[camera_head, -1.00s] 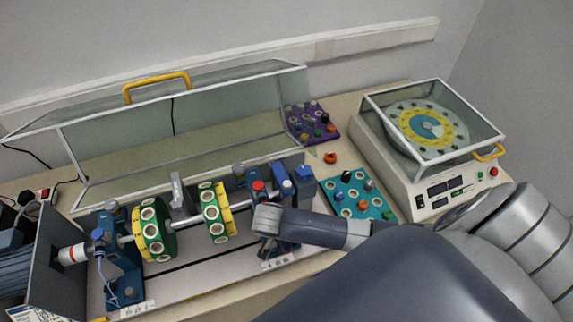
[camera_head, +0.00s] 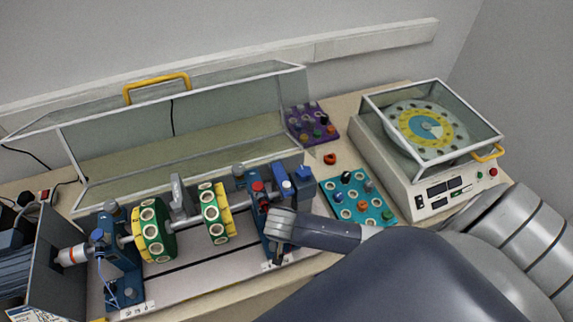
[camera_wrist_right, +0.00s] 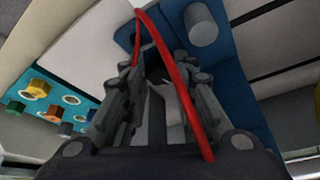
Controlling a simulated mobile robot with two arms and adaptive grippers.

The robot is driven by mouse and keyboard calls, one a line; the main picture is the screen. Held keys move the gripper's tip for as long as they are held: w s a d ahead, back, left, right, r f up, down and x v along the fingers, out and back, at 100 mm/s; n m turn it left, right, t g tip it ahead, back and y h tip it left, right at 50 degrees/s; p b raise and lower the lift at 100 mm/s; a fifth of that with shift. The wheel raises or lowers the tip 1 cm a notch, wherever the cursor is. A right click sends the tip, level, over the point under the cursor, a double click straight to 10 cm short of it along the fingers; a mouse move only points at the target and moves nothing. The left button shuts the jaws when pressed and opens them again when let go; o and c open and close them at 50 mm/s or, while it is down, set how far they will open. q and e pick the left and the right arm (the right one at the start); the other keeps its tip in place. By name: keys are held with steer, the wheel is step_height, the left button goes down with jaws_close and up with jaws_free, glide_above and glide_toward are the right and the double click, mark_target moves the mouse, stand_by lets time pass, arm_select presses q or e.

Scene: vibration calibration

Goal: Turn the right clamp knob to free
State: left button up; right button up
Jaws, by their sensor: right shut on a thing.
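The shaft rig (camera_head: 180,228) has blue pedestals, a left one (camera_head: 124,275) and a right one (camera_head: 262,208) with a red part on top. My right gripper (camera_head: 279,256) is at the front of the right pedestal, its fingers pointing down. In the wrist view the gripper (camera_wrist_right: 158,75) is shut, with its fingers close together over the blue pedestal (camera_wrist_right: 235,75). The right clamp knob between the fingertips is mostly hidden, so its angle cannot be told. A grey cylinder (camera_wrist_right: 202,25) stands on the pedestal beyond the fingers. My left gripper is not in view.
A red cable (camera_wrist_right: 180,75) arcs across the fingers in the wrist view. A teal tray (camera_head: 378,212) of small parts lies to the right, a purple tray (camera_head: 328,135) behind. A glass-lidded machine (camera_head: 425,200) stands at far right. The clear cover (camera_head: 230,90) is raised.

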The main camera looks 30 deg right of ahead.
steer(key=shift+s+d+n+y, duration=0.2)
steer(key=shift+n+y, duration=0.1)
steer(key=shift+n, duration=0.6)
steer(key=n, duration=0.2)
steer(key=n+t+y, duration=0.1)
steer(key=n, duration=0.1)
steer(key=shift+d+n+y, duration=0.15)
steer(key=shift+n+y, duration=0.15)
steer(key=n+y, duration=0.1)
steer(key=n, duration=0.2)
steer(key=shift+d+n, duration=0.15)
steer(key=shift+n, duration=0.15)
steer(key=n+y, duration=0.1)
steer(key=n, duration=0.2)
steer(key=shift+w+d+n+y, duration=0.1)
steer(key=shift+d+n+y, duration=0.1)
steer(key=shift+n+y, duration=0.2)
steer(key=n+g+y+b, duration=0.1)
steer(key=n, duration=0.2)
steer(key=shift+w+d+f, duration=0.1)
steer(key=shift+w+f, duration=0.05)
steer(key=shift+n+g+y+b, duration=0.6)
steer(key=shift+n+b, duration=0.9)
steer(key=shift+n, duration=0.7)
